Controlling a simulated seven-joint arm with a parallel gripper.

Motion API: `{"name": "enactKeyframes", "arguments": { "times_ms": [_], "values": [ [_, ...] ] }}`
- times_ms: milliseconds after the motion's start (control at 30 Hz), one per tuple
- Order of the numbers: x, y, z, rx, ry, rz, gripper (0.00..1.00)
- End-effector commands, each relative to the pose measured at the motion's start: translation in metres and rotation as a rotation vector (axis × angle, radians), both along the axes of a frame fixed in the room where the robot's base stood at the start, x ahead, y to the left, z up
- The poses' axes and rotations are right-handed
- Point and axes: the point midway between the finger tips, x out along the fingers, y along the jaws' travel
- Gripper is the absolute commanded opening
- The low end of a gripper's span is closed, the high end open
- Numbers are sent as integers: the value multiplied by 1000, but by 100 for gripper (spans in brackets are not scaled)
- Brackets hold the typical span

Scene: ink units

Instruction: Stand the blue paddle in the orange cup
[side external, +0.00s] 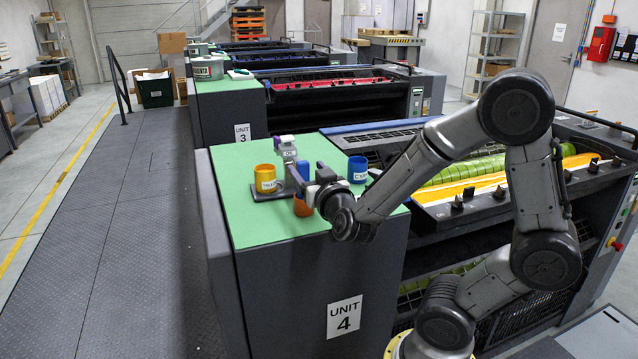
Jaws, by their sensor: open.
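The orange cup (302,206) stands on the green top of the Unit 4 cabinet, partly hidden by my gripper. My gripper (306,180) is open, just above and behind the cup, and reaches in from the right. A small blue piece (303,170) shows beside the fingers. I cannot tell whether it is the blue paddle or whether it touches them. A blue labelled cup (357,170) stands to the right.
The green top (265,228) is clear at the front. The press with its yellow strip (470,190) lies to the right. A walkway (120,220) runs along the left.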

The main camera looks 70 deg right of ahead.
Motion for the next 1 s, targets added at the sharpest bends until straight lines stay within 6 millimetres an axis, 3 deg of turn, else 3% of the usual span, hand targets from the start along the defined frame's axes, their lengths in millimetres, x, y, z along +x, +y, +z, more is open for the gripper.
{"name": "enactKeyframes", "arguments": {
  "times_ms": [400, 1000],
  "values": [
    [-38, 40, 0, 1, -1, 6, 69],
    [-50, 47, 0, 1, 2, -6, 69]
  ]
}}
